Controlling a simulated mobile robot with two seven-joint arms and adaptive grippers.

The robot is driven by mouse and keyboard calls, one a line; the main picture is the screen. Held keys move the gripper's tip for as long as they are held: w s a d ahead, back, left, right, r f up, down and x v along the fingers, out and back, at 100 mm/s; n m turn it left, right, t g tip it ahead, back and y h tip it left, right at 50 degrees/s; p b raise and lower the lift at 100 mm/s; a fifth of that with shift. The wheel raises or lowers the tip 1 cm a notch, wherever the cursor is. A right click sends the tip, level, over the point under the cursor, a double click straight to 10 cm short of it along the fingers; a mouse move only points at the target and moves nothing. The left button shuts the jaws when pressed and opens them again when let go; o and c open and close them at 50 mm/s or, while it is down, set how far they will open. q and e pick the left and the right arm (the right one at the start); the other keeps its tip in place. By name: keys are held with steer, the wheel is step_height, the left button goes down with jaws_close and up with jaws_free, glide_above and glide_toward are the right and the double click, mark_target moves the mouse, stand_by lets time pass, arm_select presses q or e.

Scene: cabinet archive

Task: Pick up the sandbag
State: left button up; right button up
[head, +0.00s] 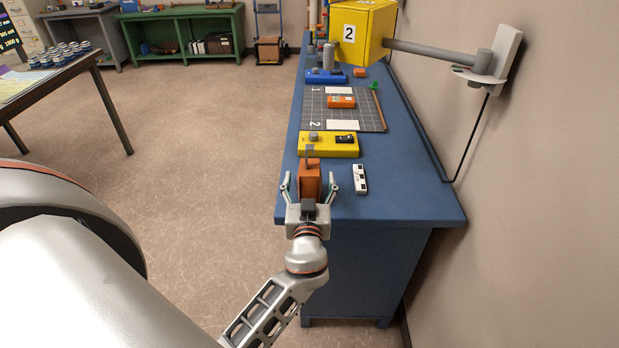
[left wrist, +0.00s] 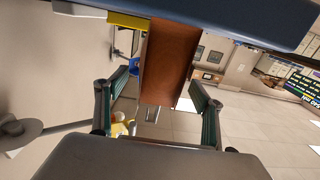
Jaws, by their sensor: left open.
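The sandbag, by its look an orange-brown block (head: 309,172), stands at the near end of the blue bench. My left gripper (head: 310,184) is open, with one finger on each side of it and small gaps visible. In the left wrist view the brown block (left wrist: 170,58) fills the space between the open fingers (left wrist: 158,82), apart from both. A grey upright piece shows just behind the block in the head view. The block's underside is hidden in the head view. My right gripper is not in view.
A yellow device (head: 340,146) lies just behind the block. A white strip with black marks (head: 360,179) lies to its right. Farther back are a grey grid mat (head: 370,112), a blue device (head: 322,77) and a yellow box marked 2 (head: 362,32). The bench's near right corner is clear.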

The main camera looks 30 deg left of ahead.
mark_target(310, 170)
arm_select(q)
steer(key=shift+x, duration=0.75)
steer(key=shift+w+a, duration=0.2)
steer(key=shift+w, duration=0.1)
steer(key=shift+w+a, duration=0.1)
steer(key=shift+w, duration=0.05)
jaws_close()
steer(key=shift+r+p, duration=0.35)
steer(key=shift+r, duration=0.35)
step_height(310, 170, up, 19)
steer(key=p, duration=0.1)
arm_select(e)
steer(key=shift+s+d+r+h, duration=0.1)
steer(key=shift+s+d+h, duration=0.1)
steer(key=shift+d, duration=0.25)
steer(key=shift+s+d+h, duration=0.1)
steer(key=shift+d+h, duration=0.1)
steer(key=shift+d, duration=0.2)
